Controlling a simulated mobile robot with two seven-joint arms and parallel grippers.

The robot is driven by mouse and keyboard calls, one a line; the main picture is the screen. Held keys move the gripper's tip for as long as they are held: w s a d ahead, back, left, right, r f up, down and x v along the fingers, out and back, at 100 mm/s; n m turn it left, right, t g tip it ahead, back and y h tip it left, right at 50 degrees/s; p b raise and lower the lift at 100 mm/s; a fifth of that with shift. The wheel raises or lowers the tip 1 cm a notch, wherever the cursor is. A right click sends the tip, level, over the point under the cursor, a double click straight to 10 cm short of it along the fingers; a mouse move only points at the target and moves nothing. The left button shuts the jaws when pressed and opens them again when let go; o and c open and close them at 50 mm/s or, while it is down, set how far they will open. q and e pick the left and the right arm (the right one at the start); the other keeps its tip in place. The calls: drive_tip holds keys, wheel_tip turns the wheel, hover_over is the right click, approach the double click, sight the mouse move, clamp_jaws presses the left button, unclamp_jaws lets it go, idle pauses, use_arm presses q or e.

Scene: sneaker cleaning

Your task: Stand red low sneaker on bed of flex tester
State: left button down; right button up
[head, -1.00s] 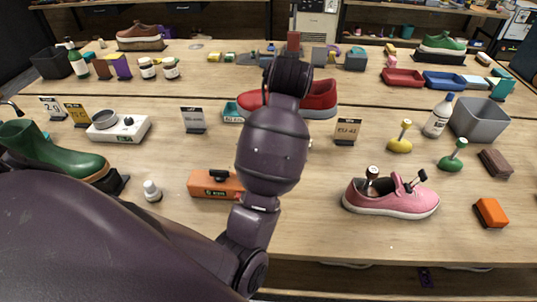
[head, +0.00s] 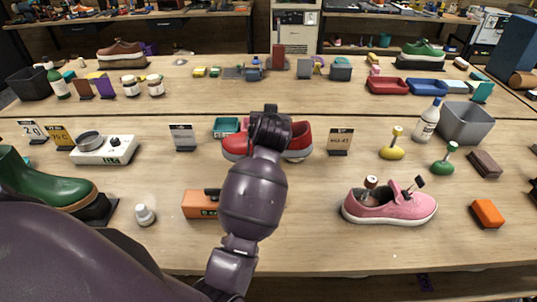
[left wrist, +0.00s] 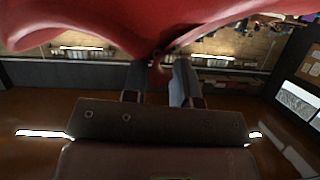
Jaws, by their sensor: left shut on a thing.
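The red low sneaker (head: 235,147) is in the middle of the head view, its mid-part hidden behind my left arm. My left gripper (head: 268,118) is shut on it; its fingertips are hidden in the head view. In the left wrist view the red upper (left wrist: 90,28) spans the top, with a fold of it between the fingers (left wrist: 157,80). Whether the sneaker touches the table is unclear. A small machine with grey and blue parts (head: 254,72) and a red-brown upright (head: 278,57) stands at the back; I cannot tell surely that it is the flex tester. My right gripper is out of view.
A teal tray (head: 226,127) and two sign cards (head: 183,137) (head: 340,141) stand around the sneaker. An orange box (head: 200,204) and a pink sneaker (head: 390,206) are in front. A green boot (head: 35,185) is at left, a grey bin (head: 466,123) at right.

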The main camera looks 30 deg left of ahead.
use_arm(q)
wheel_tip(320, 180, down, 12)
drive_tip(key=shift+r+b, duration=0.25)
drive_tip(key=shift+b, duration=0.35)
drive_tip(key=c, duration=1)
unclamp_jaws()
drive_tip(key=shift+f, duration=0.1)
drive_tip(key=shift+o, duration=0.6)
